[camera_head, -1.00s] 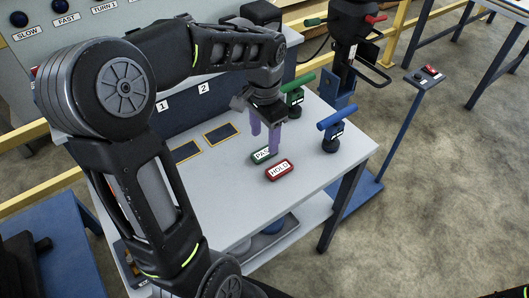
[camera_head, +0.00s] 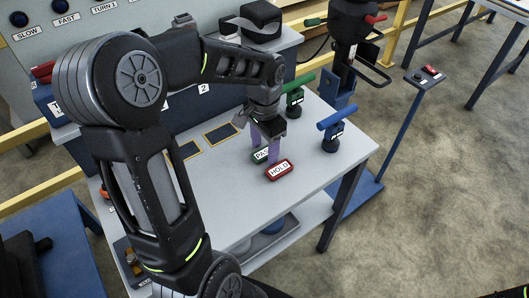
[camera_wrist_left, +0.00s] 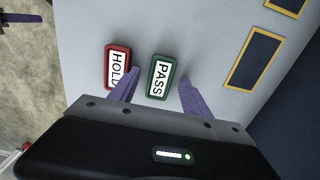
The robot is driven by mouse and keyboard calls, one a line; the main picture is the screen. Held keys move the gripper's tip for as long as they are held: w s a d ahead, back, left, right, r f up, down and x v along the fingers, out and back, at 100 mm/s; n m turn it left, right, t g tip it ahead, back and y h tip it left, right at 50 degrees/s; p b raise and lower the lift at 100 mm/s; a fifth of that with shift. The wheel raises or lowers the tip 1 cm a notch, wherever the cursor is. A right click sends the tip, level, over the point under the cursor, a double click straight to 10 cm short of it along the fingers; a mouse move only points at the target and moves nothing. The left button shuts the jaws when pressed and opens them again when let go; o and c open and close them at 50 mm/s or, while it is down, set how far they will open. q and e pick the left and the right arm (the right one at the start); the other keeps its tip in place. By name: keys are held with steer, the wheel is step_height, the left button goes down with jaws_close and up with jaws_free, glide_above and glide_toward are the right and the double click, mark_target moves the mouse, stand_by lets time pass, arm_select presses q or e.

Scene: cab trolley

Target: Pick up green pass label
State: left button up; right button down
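The green PASS label (camera_head: 261,155) lies flat on the grey table (camera_head: 225,200), partly hidden by my left gripper in the head view. In the left wrist view the green label (camera_wrist_left: 159,80) lies ahead of and between my open purple fingers. My left gripper (camera_head: 265,150) is low over the table, pointing down, with its fingers apart around the label's position; contact cannot be told. The wrist view also shows the left gripper (camera_wrist_left: 160,92) empty. The red HOLD label (camera_head: 279,170) lies just beside the green one, close to one finger.
A green-handled tool (camera_head: 296,95) and a blue-handled tool (camera_head: 333,135) stand upright at the table's right side. Two dark yellow-edged rectangles (camera_head: 221,134) are on the table behind the labels. The table's front area is clear.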

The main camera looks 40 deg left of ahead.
mark_target(265, 152)
arm_select(q)
jaws_close()
stand_by(0.4)
steer(key=shift+r, duration=0.1)
step_height(265, 152, up, 10)
stand_by(0.6)
stand_by(0.4)
